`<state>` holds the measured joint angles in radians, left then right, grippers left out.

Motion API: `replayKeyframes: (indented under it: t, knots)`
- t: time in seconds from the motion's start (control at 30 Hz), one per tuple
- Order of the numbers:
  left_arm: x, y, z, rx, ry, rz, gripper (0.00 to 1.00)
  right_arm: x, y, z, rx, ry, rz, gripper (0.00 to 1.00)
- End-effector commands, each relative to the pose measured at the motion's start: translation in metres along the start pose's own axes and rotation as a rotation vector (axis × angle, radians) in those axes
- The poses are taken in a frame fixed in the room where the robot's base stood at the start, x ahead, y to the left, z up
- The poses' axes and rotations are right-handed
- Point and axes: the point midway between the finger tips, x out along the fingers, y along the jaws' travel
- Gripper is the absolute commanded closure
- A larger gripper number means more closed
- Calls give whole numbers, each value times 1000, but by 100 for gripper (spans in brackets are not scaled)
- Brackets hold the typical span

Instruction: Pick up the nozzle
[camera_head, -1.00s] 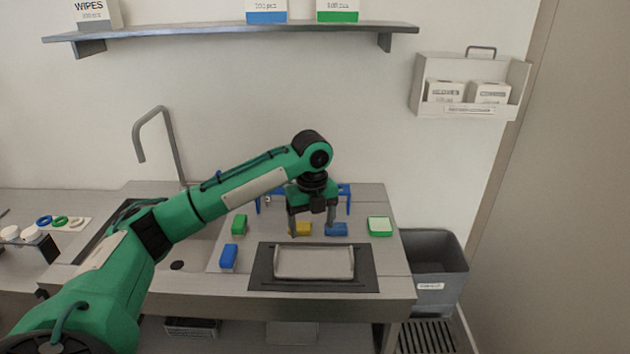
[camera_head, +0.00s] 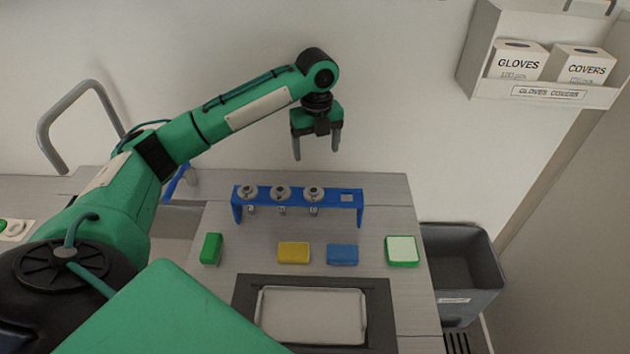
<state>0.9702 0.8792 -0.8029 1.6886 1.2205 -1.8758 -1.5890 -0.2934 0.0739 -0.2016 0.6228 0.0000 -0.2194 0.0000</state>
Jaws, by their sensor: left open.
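Three grey nozzles sit in a blue rack (camera_head: 334,198) on the steel counter: a left nozzle (camera_head: 248,191), a middle nozzle (camera_head: 281,192) and a right nozzle (camera_head: 314,192). The rack's right end has an empty square slot. My left gripper (camera_head: 317,154) is open and empty, pointing down above and behind the rack, clear of the nozzles. My right gripper is not in view.
A green block (camera_head: 211,249), a yellow block (camera_head: 293,252), a blue block (camera_head: 342,254) and a green-and-white block (camera_head: 402,250) lie before the rack. A metal tray (camera_head: 311,316) is nearer. A grey bin (camera_head: 462,262) stands right of the counter.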

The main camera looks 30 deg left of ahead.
Motion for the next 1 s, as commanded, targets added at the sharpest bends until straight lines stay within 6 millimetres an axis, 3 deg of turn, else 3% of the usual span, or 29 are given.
replayKeyframes:
  t: [0.17,0.37,0.5,0.67,1.0]
  knots:
    - [16,1,0,-1,2,4,23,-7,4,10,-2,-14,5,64]
    - [56,2,-1,0,3,4,23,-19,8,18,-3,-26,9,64]
    - [77,1,-1,-1,2,3,23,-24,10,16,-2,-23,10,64]
    - [86,1,-1,1,1,1,23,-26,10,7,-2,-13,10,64]
    - [124,9,-4,-1,1,3,23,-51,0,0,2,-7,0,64]
